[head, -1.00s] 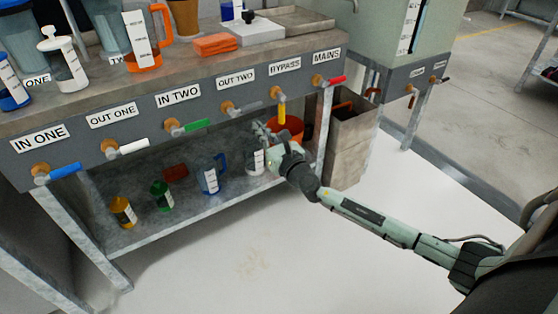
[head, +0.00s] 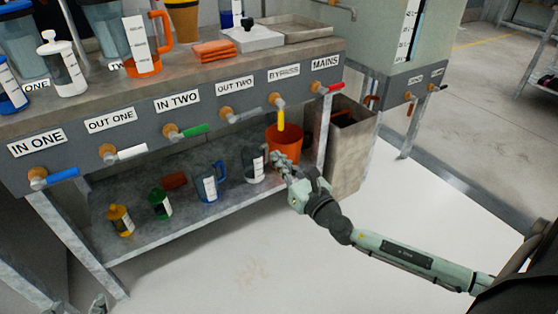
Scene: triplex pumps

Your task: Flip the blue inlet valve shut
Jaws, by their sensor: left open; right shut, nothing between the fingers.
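The blue inlet valve handle (head: 62,175) is on the bench's front panel at the far left, below the IN ONE label (head: 37,142). It points sideways to the right from its orange body (head: 37,176), tilted slightly up. My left gripper (head: 98,304) shows only as a small tip at the bottom left edge, below and apart from the valve. Most of it is out of frame. My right gripper (head: 280,163) is shut and empty, in front of the orange bucket below the yellow handle, far to the right of the blue valve.
White (head: 131,152), green (head: 193,131), grey (head: 248,114) and red (head: 333,87) handles point sideways; the yellow handle (head: 281,117) points down. Bottles and jugs stand on the lower shelf (head: 150,236). A bench leg (head: 75,245) stands below the blue valve. The floor in front is clear.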

